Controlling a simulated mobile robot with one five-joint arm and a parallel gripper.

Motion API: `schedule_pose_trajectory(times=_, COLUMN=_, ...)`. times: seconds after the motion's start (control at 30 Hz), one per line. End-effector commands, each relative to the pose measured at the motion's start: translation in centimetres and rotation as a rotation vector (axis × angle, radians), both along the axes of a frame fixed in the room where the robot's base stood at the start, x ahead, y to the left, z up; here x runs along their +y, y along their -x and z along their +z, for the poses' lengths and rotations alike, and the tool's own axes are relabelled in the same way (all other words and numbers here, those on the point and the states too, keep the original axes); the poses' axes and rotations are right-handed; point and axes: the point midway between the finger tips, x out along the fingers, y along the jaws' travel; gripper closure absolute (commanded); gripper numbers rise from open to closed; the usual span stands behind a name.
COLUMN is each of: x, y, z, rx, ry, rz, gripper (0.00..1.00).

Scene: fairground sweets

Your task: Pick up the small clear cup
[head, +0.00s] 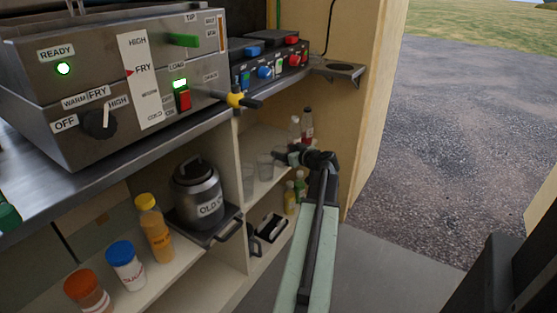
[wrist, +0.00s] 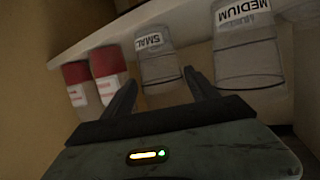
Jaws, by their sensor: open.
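The small clear cup (wrist: 158,68) carries a "SMAL…" label, its last letter unclear, in the wrist view. It shows between and just beyond the fingertips of my gripper (wrist: 159,78), which is open and empty. I cannot tell whether either finger touches it. A larger clear cup marked "MEDIUM" (wrist: 247,50) stands to its right. In the head view, two clear cups stand on the upper shelf; the one nearer my gripper (head: 292,157) appears to be the small cup (head: 265,167).
Yellow-green bottles (head: 300,187) stand on the lower shelf. The counter with the fryer (head: 120,70) overhangs the shelves. A wooden side wall (head: 365,120) closes the right.

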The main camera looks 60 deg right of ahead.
Motion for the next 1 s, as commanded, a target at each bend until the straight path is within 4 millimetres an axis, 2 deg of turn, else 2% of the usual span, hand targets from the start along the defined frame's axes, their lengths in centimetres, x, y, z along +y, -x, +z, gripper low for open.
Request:
schedule_pose_trajectory(times=0.17, x=-0.2, y=-0.7, z=-0.5, rx=0.0, ry=0.001, rz=0.001, gripper=0.32)
schedule_pose_trajectory(times=0.37, x=-1.1, y=-3.5, z=-2.4, rx=0.002, ry=0.001, rz=0.004, gripper=0.32)
schedule_pose_trajectory(times=0.47, x=-1.7, y=-4.7, z=-2.5, rx=0.002, ry=0.001, rz=0.002, gripper=0.32)
schedule_pose_trajectory(times=0.67, x=-1.6, y=-5.0, z=-2.3, rx=0.0, ry=0.001, rz=0.001, gripper=0.32)
schedule_pose_trajectory(times=0.7, x=-1.6, y=-5.0, z=-2.3, rx=0.0, ry=0.001, rz=0.001, gripper=0.38)
schedule_pose_trajectory(times=0.8, x=-1.6, y=-5.0, z=-2.3, rx=0.0, ry=0.001, rz=0.001, gripper=0.66)
schedule_pose_trajectory(times=0.87, x=-1.6, y=-5.0, z=-2.3, rx=0.0, ry=0.001, rz=0.001, gripper=0.8)
schedule_pose_trajectory(times=1.0, x=-1.6, y=-5.0, z=-2.3, rx=0.0, ry=0.0, rz=0.002, gripper=0.8)
